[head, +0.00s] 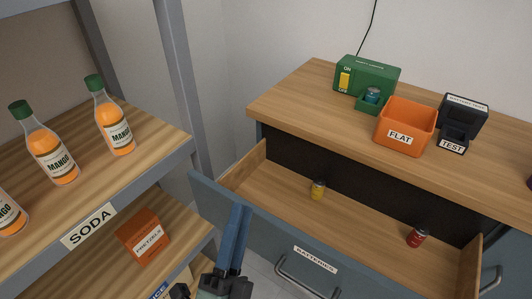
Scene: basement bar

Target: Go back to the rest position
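My gripper (241,209) shows at the bottom centre, in front of the open drawer's left part. Two long blue bars stand side by side on a dark body, with only a thin line between them. I see nothing held at their tips, but the angle does not show how far apart they are. The open drawer (395,222) is labelled BATTERIES. A yellow battery (318,189) stands in it left of the middle, and a red battery (417,236) is towards its right end.
On the cabinet top (297,92) are a green charger (368,75), an orange FLAT bin (405,124) and a black tester (463,120). At left, a shelf (150,135) holds mango bottles (114,124), with an orange pretzels box (143,235) below. The drawer front sticks out.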

